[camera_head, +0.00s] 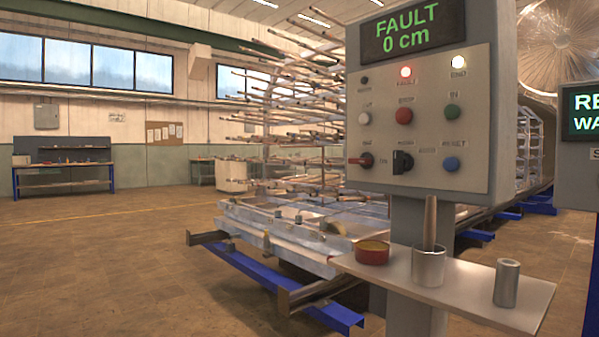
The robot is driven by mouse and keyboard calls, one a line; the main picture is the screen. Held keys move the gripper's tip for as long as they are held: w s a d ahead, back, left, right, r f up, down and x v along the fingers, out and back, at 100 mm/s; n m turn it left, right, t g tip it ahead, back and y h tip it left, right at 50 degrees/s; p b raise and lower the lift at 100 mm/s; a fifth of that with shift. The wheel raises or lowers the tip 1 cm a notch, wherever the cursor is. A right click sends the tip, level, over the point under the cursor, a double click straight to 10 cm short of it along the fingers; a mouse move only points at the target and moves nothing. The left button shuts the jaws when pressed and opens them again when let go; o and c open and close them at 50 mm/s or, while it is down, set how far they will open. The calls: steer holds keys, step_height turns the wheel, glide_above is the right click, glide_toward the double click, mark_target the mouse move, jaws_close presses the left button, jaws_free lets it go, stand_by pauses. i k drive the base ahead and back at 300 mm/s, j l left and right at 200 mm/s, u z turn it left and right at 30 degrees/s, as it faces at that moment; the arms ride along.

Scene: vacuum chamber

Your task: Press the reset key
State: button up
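The control panel (430,120) is a grey box on a post, right of centre. Its display (413,33) reads "FAULT 0 cm" in green letters. The reset key is a blue round button (451,164) at the panel's lower right, under a label that seems to read "RESET". A red button (404,116) and a green button (452,111) sit above it. A red lamp (406,72) and a white lamp (458,62) are lit. A red-handled switch (361,160) and a black selector (402,161) are at the lower left. My gripper is not in view.
A shelf (393,278) juts out below the panel, holding a red tin (372,252), a metal cup (429,266) with a brush-like handle and a metal cylinder (507,283). A rod rack (300,125) on blue rails stands behind. The floor at left is clear.

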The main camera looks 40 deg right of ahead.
mark_target(450, 163)
steer(key=z, duration=1.7)
